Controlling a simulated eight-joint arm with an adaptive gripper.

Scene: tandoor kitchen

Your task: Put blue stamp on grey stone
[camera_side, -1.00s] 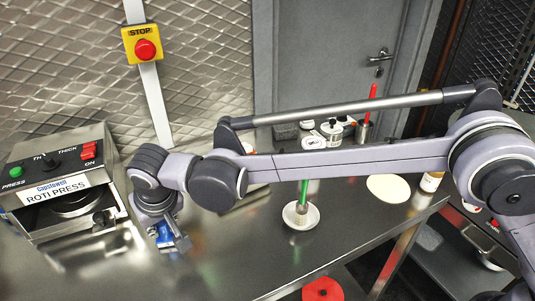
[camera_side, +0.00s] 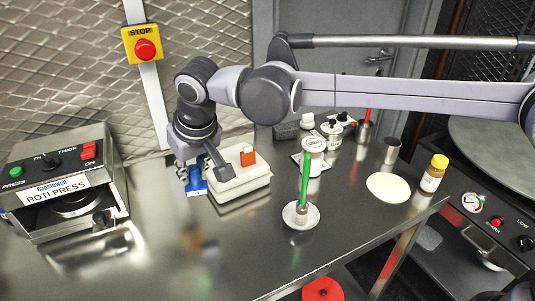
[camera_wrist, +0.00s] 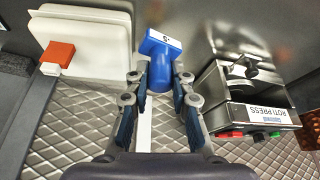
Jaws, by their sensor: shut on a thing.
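My gripper (camera_side: 190,178) is shut on the blue stamp (camera_side: 197,188), which hangs below it at the left side of a cream box. In the wrist view, the blue stamp (camera_wrist: 160,50) sits between the fingertips of my gripper (camera_wrist: 160,80), with its white marked end face showing. A dark grey block (camera_side: 286,131) at the back of the table looks like the grey stone. It is well to the right of my gripper and apart from the stamp.
The cream box (camera_side: 240,186) with a red-orange piece (camera_side: 248,156) on top stands right beside my gripper. The roti press (camera_side: 65,190) is at left. A white dish (camera_side: 300,222) with a green-handled tool, several jars, and a flat dough round (camera_side: 388,187) are at right. The front middle is clear.

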